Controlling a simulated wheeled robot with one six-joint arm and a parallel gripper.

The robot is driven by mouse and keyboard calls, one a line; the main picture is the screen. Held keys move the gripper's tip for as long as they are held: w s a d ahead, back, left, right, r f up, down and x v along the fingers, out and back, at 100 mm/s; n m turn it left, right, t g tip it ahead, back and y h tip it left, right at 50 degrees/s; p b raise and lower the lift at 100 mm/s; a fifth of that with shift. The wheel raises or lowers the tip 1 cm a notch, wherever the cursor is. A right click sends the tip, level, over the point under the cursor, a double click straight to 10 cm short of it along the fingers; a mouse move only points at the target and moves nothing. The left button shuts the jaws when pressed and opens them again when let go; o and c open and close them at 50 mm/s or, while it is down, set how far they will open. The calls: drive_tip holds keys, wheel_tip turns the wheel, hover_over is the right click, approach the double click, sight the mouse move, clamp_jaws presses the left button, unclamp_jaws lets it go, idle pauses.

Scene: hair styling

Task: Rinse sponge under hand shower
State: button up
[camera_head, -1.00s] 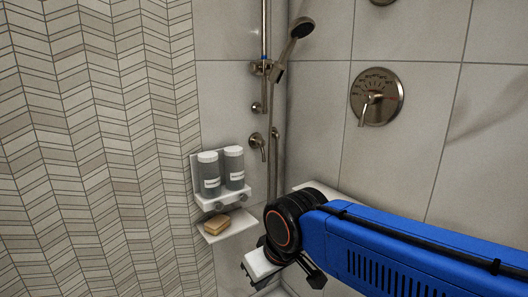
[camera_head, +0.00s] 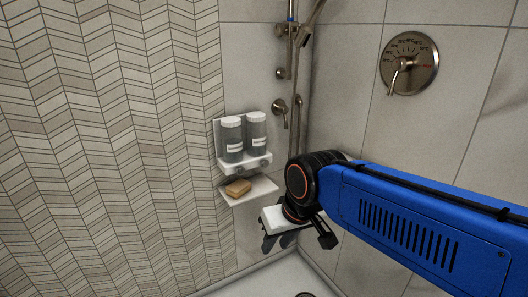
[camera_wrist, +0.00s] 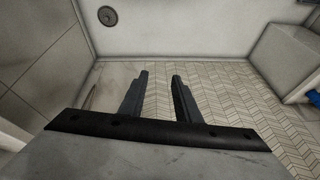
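A tan sponge-like block (camera_head: 238,187) lies on the lower white shelf (camera_head: 262,187) in the head view. The block and the hand shower do not show in the wrist view. No water is visible.
A round valve (camera_head: 409,63) is on the right wall. A lever (camera_head: 281,108) sits near the corner. The floor drain (camera_wrist: 107,16) shows in the wrist view.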

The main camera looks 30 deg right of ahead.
sight(286, 123)
drive_tip(key=w+d+r+m+t+y, duration=0.2)
drive_tip(key=w+d+r+m+y, duration=0.15)
drive_tip(key=w+m, duration=0.55)
drive_tip(key=w+d+r+m+t+y, duration=0.15)
drive_tip(key=w+m+y, duration=0.25)
drive_tip(key=w+m, duration=0.45)
drive_tip(key=w+d+r+m+t+h, duration=0.25)
drive_tip(key=d+m, duration=0.25)
drive_tip(key=d, duration=0.5)
drive_tip(key=w+d+r+m+t+h, duration=0.15)
drive_tip(key=d+m+t, duration=0.3)
drive_tip(key=d, duration=0.45)
drive_tip(key=w+d+r+m+t+h, duration=0.1)
drive_tip(key=w+d+r+m+t, duration=0.15)
drive_tip(key=d+m, duration=0.55)
drive_tip(key=w, duration=0.5)
drive_tip(key=w+a+n, duration=0.1)
drive_tip(key=w, duration=0.4)
drive_tip(key=w+n, duration=0.1)
drive_tip(key=w, duration=0.5)
drive_tip(key=shift+a+r, duration=0.3)
clamp_jaws()
